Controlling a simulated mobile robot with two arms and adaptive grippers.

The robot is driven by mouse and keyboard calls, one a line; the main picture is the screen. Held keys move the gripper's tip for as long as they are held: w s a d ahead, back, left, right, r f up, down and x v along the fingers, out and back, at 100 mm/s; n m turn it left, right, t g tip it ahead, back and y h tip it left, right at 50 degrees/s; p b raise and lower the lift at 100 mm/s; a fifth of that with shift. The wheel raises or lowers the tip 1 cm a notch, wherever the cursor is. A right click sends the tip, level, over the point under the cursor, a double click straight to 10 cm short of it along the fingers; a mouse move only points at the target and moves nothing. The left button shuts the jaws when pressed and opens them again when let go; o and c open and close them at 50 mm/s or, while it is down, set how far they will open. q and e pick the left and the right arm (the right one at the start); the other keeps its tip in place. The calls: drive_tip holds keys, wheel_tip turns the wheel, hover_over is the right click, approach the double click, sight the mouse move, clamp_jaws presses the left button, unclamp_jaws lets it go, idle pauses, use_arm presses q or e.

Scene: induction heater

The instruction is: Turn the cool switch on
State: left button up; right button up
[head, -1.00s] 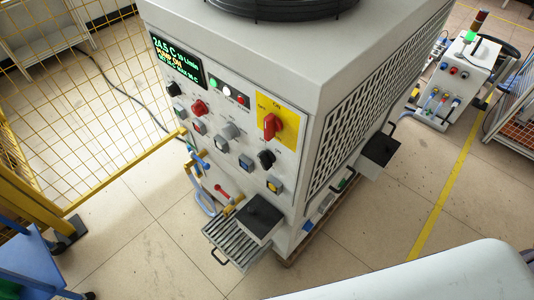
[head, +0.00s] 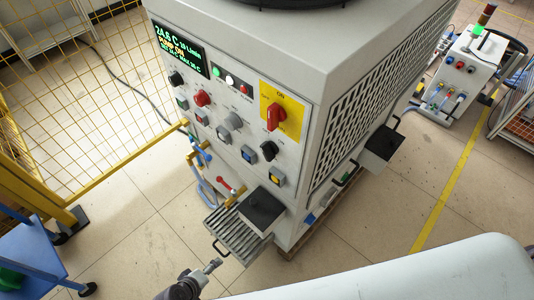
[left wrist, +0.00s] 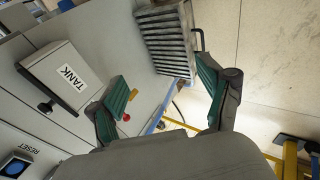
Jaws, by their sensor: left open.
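The grey machine's control panel (head: 215,115) shows in the head view. It has a red knob (head: 202,98), a grey knob (head: 234,120), a black knob (head: 268,150) and another black knob (head: 176,79). A large red switch (head: 277,116) sits on a yellow plate. Labels are too small to tell which is the cool switch. My left gripper (head: 212,268) is at the bottom edge, below the panel and apart from it. In the left wrist view my left gripper (left wrist: 162,84) is open and empty, with green finger pads. My right gripper is not in view.
A slatted tray (head: 226,232) and a black-lidded box (head: 261,209) jut out below the panel. A yellow mesh fence (head: 80,90) stands left, a blue cart (head: 35,260) lower left. A box marked TANK (left wrist: 55,65) shows in the wrist view.

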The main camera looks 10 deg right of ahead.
use_arm(q)
drive_tip(key=w+d+r+n+t+h, duration=0.2)
drive_tip(key=w+d+r, duration=0.15)
drive_tip(key=r, duration=0.45)
drive_tip(key=w+d+r+n+t+h, duration=0.1)
drive_tip(key=w+d+r+n+h, duration=0.15)
drive_tip(key=w+r, duration=0.45)
drive_tip(key=n+t+h, duration=0.1)
drive_tip(key=t+h, duration=0.1)
drive_tip(key=h, duration=0.4)
approach(265, 155)
drive_tip(key=shift+y, duration=0.25)
drive_tip(key=p+x, duration=0.1)
drive_tip(key=x, duration=0.9)
drive_tip(key=shift+w+d+r+p, duration=0.1)
drive_tip(key=shift+d+r+p, duration=0.1)
drive_tip(key=shift+d+p, duration=0.2)
drive_tip(key=shift+c, duration=0.3)
drive_tip(key=c, duration=1.1)
